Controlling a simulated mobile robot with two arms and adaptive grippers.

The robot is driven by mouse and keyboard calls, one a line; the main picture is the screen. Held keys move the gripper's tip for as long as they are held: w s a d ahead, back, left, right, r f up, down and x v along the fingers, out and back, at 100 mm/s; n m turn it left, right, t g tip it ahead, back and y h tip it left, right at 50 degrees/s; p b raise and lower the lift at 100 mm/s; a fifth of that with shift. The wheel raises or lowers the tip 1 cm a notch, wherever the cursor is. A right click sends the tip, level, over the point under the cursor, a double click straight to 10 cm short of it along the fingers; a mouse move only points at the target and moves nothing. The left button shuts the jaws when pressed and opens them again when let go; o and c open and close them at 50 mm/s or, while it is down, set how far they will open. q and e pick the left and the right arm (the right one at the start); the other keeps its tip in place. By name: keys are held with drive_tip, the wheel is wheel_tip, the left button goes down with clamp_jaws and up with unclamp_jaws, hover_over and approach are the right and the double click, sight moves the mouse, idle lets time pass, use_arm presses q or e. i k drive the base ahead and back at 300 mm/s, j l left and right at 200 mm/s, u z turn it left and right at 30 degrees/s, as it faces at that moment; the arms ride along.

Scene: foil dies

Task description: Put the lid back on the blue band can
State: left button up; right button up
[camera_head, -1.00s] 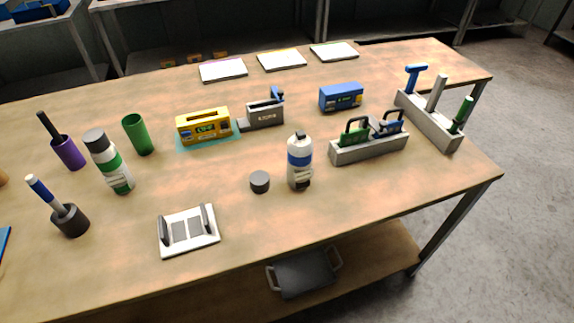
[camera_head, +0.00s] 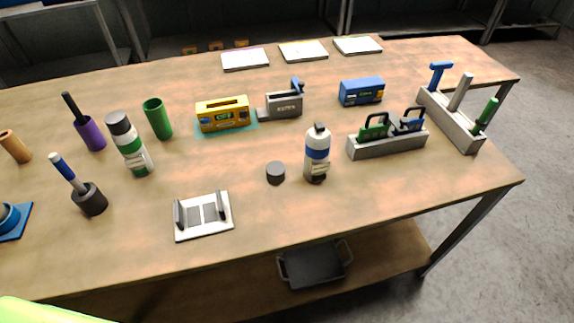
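The blue band can (camera_head: 317,155) is a white bottle-shaped can with a blue band. It stands upright right of the table's middle, its narrow top uncovered. A short dark grey round lid (camera_head: 276,173) lies on the table just left of the can, apart from it. Another can (camera_head: 130,146), white with a green band, stands at the left with a dark grey lid on top. Neither of my grippers shows.
A white stand (camera_head: 203,216) lies in front of the lid. A grey tool holder (camera_head: 388,146) is right of the can. Behind are a yellow box (camera_head: 223,115), a grey device (camera_head: 284,105) and a blue box (camera_head: 361,92). A pale green shape (camera_head: 50,312) enters at bottom left.

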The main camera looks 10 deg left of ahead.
sight(317, 145)
drive_tip(key=i+l+u, duration=0.1)
drive_tip(key=l+u, duration=0.25)
drive_tip(key=l, duration=0.2)
drive_tip(key=l+u, duration=0.4)
drive_tip(key=l, duration=0.2)
